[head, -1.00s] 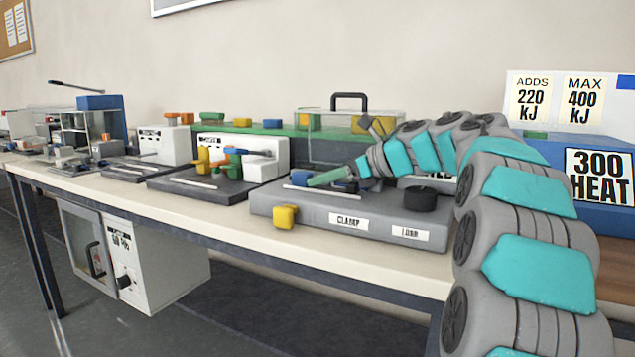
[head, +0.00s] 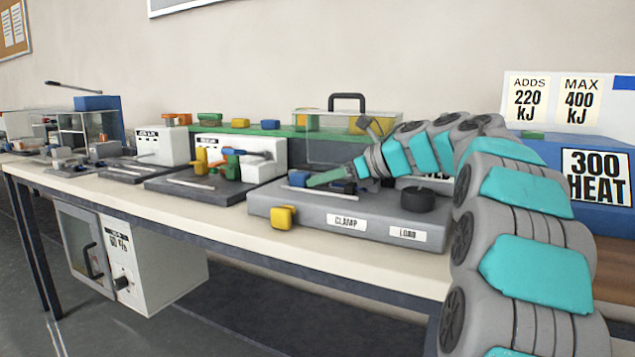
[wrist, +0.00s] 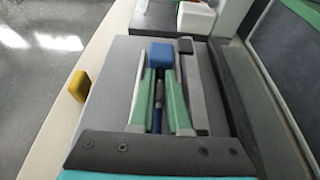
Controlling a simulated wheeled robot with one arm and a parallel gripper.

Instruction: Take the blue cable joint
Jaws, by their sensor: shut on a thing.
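The blue cable joint (wrist: 160,55) is a blue block at the tips of my gripper's green fingers in the wrist view. In the head view it is the small blue piece (head: 298,178) at the left end of the fingers. My gripper (wrist: 158,74) is shut on it, one finger on each side. In the head view my gripper (head: 312,180) is low over the grey clamp station (head: 290,207), pointing left. I cannot tell whether the joint touches the station's top.
A clear case (head: 345,122) is behind. A second station (head: 200,190) stands to the left.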

